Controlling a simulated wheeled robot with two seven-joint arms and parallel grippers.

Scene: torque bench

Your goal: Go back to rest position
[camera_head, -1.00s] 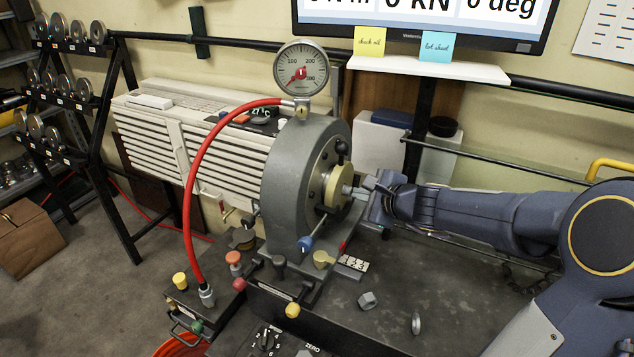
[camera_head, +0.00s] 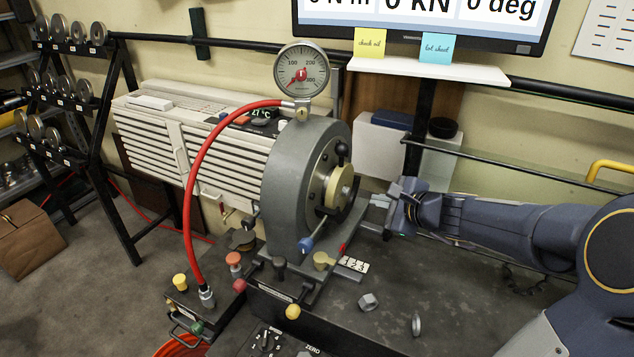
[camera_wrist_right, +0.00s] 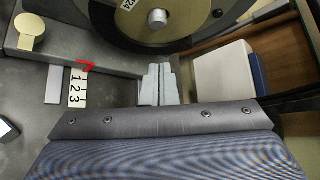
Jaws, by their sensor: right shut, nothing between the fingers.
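My right gripper (camera_head: 382,202) is shut and empty, just right of the bench machine's round grey housing (camera_head: 284,185), apart from it. In the right wrist view its two grey fingers (camera_wrist_right: 159,84) are pressed together, below the machine's hub with a bolt end (camera_wrist_right: 157,18). In the head view the brass-coloured disc (camera_head: 339,184) on the hub faces my gripper. My left gripper is not in view.
A dial gauge (camera_head: 301,70) tops the housing, with a red hose (camera_head: 196,190) looping left. A small shelf (camera_head: 428,70) hangs beneath the monitor.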

